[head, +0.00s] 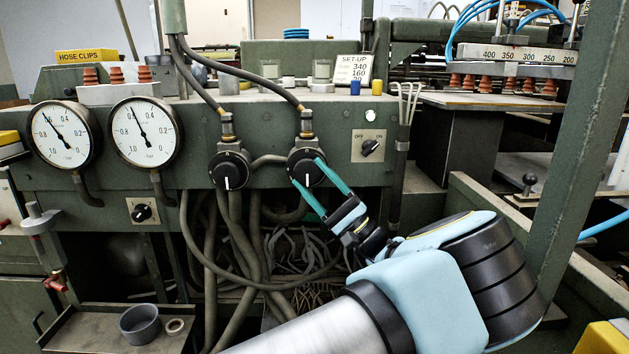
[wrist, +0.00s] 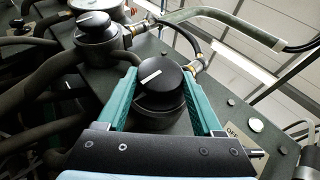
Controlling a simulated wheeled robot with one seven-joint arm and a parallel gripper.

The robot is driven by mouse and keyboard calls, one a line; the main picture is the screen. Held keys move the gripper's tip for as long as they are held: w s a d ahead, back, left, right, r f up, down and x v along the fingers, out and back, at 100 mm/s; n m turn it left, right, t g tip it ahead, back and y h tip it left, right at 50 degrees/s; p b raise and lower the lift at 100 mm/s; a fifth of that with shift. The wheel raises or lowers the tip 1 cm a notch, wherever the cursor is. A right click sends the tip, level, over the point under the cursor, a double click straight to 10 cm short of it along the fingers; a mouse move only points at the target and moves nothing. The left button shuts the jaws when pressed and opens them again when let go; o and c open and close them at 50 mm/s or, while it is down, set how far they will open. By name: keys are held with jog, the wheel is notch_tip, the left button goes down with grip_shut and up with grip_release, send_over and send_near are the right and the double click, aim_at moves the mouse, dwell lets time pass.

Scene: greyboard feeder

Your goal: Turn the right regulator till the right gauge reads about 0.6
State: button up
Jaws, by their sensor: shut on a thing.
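The right regulator (head: 305,164) is a round black knob with a white mark, pointing about straight down in the head view. My gripper (head: 307,186) is shut on it, with a green finger on each side. In the wrist view the knob (wrist: 165,95) sits between the two green fingers (wrist: 162,100). The right gauge (head: 158,145) has a white face, and its needle points up and slightly left, close to the 0.6 mark on the 0.4 side. The left gauge (head: 75,145) has its needle further left, near 0.6.
The left regulator (head: 228,172) stands beside the right one, its mark upright; it also shows in the wrist view (wrist: 97,30). An OFF/ON switch (head: 370,146) is close on the right. Hoses (head: 240,250) hang below the knobs. A set-up card (head: 353,69) stands above.

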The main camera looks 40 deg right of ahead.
dwell(0.3)
jog(key=o, duration=1.4)
jog(key=shift+c, duration=0.2)
jog(key=b+v, duration=0.3)
jog(key=v, duration=0.7)
jog(key=shift+s+f, duration=0.2)
jog(key=shift+s, duration=0.05)
